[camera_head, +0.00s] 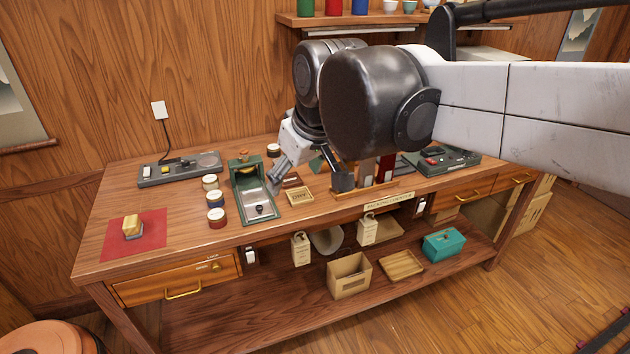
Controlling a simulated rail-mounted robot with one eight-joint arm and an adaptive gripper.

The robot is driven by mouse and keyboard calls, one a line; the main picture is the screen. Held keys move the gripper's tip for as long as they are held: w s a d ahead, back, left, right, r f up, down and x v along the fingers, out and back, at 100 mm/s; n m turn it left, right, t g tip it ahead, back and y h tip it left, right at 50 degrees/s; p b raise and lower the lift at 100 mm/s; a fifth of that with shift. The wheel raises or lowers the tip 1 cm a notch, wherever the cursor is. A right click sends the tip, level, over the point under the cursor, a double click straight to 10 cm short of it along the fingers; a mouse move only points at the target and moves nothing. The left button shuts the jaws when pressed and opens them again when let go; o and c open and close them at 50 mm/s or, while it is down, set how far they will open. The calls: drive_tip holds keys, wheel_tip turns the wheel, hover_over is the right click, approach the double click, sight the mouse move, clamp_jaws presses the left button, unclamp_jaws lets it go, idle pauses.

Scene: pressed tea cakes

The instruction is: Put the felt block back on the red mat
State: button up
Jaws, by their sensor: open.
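The red mat (152,243) lies at the left front of the bench. A small block (132,226), yellowish on top with a grey lower part, sits on the mat; it looks like the felt block, though it is small in this view. My gripper (277,180) is open and points down over the middle of the bench, beside the green press-like stand (239,175). Nothing shows between its fingers. It is well to the right of the mat and apart from the block.
Several round tins (215,198) stand between the mat and the stand. A grey device (180,170) lies behind. Bare bench surrounds the mat.

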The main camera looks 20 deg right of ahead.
drive_tip(key=s+d+f+m, duration=0.2)
drive_tip(key=s+d+f, duration=0.1)
drive_tip(key=s, duration=0.3)
drive_tip(key=s+d+f+m+t+h, duration=0.1)
drive_tip(key=s+d+f+m, duration=0.1)
drive_tip(key=s+f, duration=0.3)
drive_tip(key=shift+s+d+f+t, duration=0.3)
drive_tip(key=shift+s+d, duration=0.25)
drive_tip(key=shift+s, duration=0.25)
